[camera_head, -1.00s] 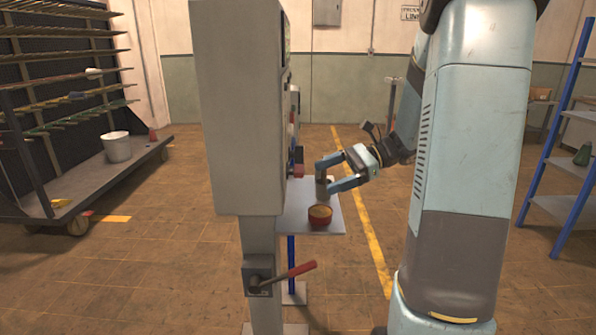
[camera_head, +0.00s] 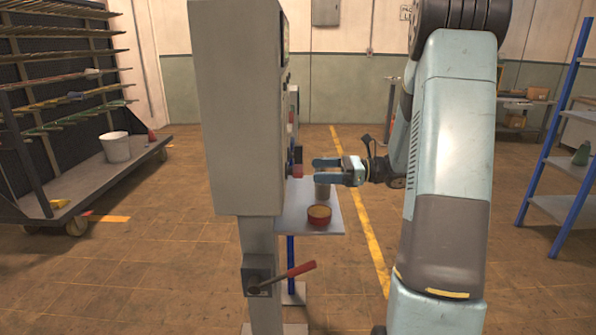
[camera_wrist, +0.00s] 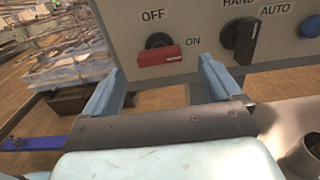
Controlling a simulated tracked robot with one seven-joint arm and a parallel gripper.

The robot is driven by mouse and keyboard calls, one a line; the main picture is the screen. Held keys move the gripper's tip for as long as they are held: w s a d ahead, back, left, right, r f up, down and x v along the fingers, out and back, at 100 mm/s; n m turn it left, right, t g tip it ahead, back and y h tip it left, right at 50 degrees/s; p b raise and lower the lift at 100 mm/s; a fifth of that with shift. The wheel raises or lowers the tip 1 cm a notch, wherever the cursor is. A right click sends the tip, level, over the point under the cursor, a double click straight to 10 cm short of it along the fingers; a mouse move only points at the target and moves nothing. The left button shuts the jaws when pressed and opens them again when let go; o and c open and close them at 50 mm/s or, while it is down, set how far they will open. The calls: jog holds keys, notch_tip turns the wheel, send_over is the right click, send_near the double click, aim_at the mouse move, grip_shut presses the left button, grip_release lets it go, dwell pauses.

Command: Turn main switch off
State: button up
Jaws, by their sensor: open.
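The main switch (camera_wrist: 158,55) is a red handle on a black base on the grey panel in the wrist view. It lies level, with OFF above it and ON to its right. My gripper (camera_wrist: 168,85) is open, with one blue finger on each side of the switch in that picture. No contact with the switch shows. In the head view my gripper (camera_head: 316,172) points left at the side face of the grey cabinet (camera_head: 237,110). The red switch (camera_head: 296,171) shows there in front of the fingers.
A black HAND/AUTO knob (camera_wrist: 241,38) and a blue button (camera_wrist: 310,26) sit right of the switch. Below my gripper, a small grey shelf (camera_head: 292,222) holds a red bowl (camera_head: 319,215) and a metal cup (camera_head: 322,190). A red-handled lever (camera_head: 290,275) juts from the cabinet's post.

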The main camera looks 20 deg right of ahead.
aim_at(299, 168)
jog(key=x, duration=0.6)
jog(key=shift+w+a, duration=0.1)
jog(key=shift+a, duration=0.25)
jog(key=c, duration=0.9)
jog(key=shift+a, duration=0.1)
jog(key=shift+c, duration=0.3)
